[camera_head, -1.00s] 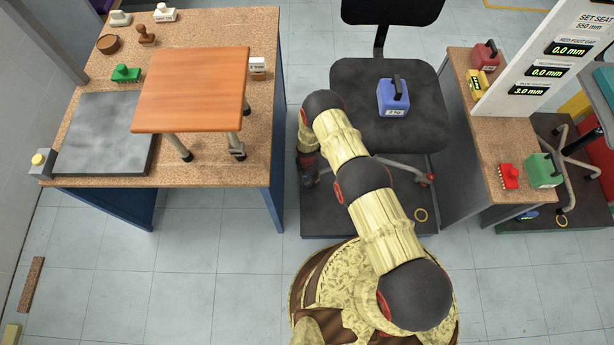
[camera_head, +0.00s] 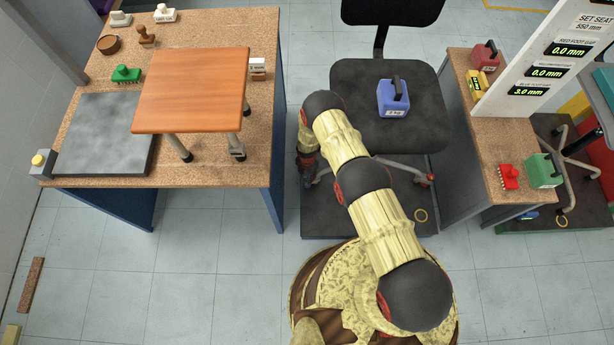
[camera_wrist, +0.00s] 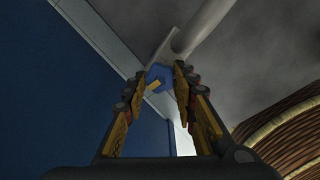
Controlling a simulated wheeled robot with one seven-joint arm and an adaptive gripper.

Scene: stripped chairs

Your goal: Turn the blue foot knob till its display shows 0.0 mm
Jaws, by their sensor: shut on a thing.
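In the wrist view my gripper (camera_wrist: 160,72) has its two fingers on either side of the blue foot knob (camera_wrist: 158,75), closed on it. A small yellowish mark shows at the knob's lower edge. A pale metal part and a grey tube stand just beyond the knob. In the head view the knob and my fingertips are hidden; my arm reaches down between the workbench and the chair. The lowest display (camera_head: 529,91) on the white board reads 3.0 mm, its label hard to read. The two displays above it (camera_head: 547,72) and (camera_head: 573,50) read 0.0 mm.
A workbench (camera_head: 215,165) at left carries an orange-topped stool (camera_head: 195,90) and a grey plate (camera_head: 103,135). A black chair (camera_head: 400,130) with a blue weight (camera_head: 393,98) stands right of my arm. A blue panel (camera_wrist: 70,100) lies close left of my gripper.

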